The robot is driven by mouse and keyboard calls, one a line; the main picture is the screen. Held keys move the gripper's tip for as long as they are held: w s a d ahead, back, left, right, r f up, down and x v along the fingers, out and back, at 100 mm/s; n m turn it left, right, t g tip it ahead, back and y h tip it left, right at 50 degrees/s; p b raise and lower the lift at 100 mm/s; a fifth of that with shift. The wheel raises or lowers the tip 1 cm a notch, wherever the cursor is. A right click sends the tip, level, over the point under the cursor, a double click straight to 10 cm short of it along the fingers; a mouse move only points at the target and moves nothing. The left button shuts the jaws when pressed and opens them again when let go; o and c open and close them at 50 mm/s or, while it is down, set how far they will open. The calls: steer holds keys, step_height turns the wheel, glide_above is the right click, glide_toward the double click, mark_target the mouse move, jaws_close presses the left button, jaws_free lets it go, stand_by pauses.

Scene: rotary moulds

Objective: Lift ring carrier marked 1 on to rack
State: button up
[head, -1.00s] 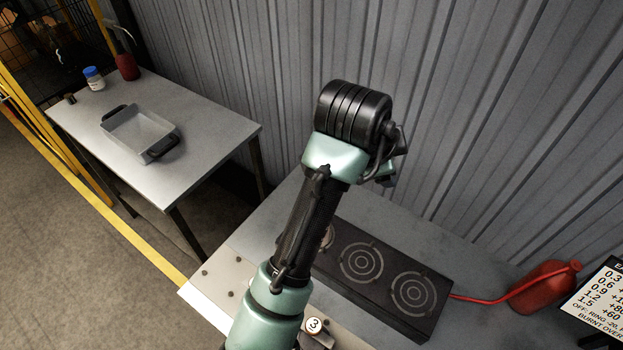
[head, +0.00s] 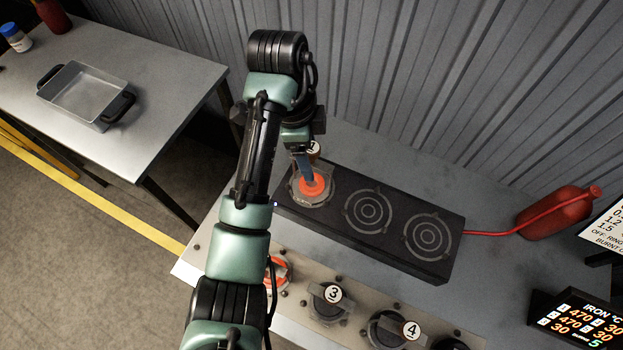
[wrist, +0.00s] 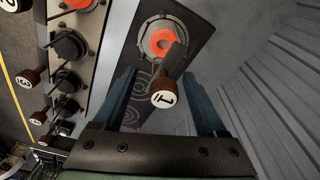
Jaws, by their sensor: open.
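The carrier marked 1 (wrist: 163,98) has a brown knob with a white disc and a grey stem, seen in the wrist view. The stem runs to a glowing orange centre on the leftmost burner, which also shows in the head view (head: 312,184). My gripper (wrist: 160,75) is open, with one blue finger on each side of the knob and a gap on both sides. In the head view my arm partly hides the knob and gripper. A beige plate (head: 207,250) along the bench front holds several dark carriers, some marked 3 and 4; I cannot tell if it is the rack.
The black burner block (head: 398,240) has two bare ringed burners on its right. A corrugated wall rises behind. A side table (head: 165,85) bears a tray (head: 85,122).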

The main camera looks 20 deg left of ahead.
mark_target(314, 167)
steer(key=shift+w+d+f+b, duration=0.15)
steer(key=shift+f+b, duration=0.2)
steer(key=shift+f, duration=0.25)
steer(key=shift+d+f+b, duration=0.1)
steer(key=shift+f+b, duration=0.2)
steer(key=shift+f, duration=0.3)
steer(key=shift+w+f+p, duration=0.1)
steer(key=shift+f+p, duration=0.15)
steer(key=shift+p, duration=0.45)
steer(key=shift+w+d+f, duration=0.15)
steer(key=shift+f, duration=1.15)
jaws_close()
